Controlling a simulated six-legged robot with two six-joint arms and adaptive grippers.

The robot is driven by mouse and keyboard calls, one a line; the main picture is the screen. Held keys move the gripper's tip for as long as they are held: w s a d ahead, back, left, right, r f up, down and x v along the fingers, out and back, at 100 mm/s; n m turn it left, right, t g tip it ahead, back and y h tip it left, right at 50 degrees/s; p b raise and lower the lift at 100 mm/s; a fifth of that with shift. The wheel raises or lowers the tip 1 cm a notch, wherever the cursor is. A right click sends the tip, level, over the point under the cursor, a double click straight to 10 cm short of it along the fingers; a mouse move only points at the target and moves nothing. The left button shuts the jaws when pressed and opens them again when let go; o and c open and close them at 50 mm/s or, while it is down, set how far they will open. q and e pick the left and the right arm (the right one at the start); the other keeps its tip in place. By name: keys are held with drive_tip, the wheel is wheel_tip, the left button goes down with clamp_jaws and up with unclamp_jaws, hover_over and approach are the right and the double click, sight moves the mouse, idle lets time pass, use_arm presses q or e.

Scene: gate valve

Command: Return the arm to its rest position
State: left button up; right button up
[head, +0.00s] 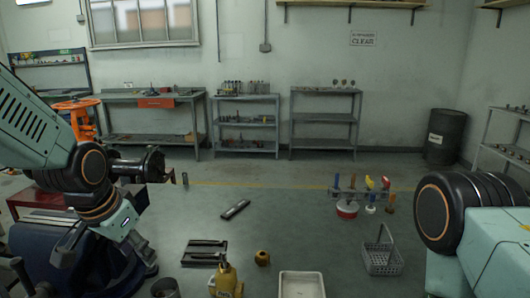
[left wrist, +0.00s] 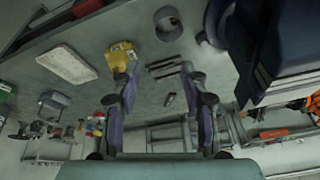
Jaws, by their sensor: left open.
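My left arm comes in from the left of the head view, bent at the elbow, with its forearm hanging down. My left gripper (head: 143,256) is low at the left, partly seen. In the left wrist view my left gripper (left wrist: 160,74) is open, with its two fingers wide apart and nothing between them. An orange handwheel (head: 75,106) stands behind my left arm, which hides part of it. Orange parts also show at the right edge of the left wrist view (left wrist: 312,104). My right arm shows at the right of the head view, and its gripper is out of frame.
A dark blue machine body (left wrist: 262,45) stands close beside my left gripper. A workbench (head: 152,98) and shelves line the back wall. The middle floor is mostly clear.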

use_arm(q)
drive_tip(key=s+d+f+n+b, duration=0.15)
drive_tip(key=s+f, duration=0.35)
drive_tip(key=f, duration=0.6)
drive_tip(key=s+f+n+b, duration=0.1)
drive_tip(key=s+f+n, duration=0.3)
drive_tip(key=f, duration=0.7)
drive_tip(key=s+f+g+b, duration=0.1)
drive_tip(key=s+f+g, duration=0.1)
drive_tip(key=s+f, duration=0.5)
drive_tip(key=s+f+g+b, duration=0.1)
drive_tip(key=s+f, duration=0.6)
drive_tip(key=s, duration=0.8)
drive_tip(key=shift+s+m+g+y+b, duration=0.35)
drive_tip(key=shift+m+g+b, duration=0.1)
drive_tip(key=shift+g, duration=0.15)
drive_tip(key=shift+s+r, duration=0.1)
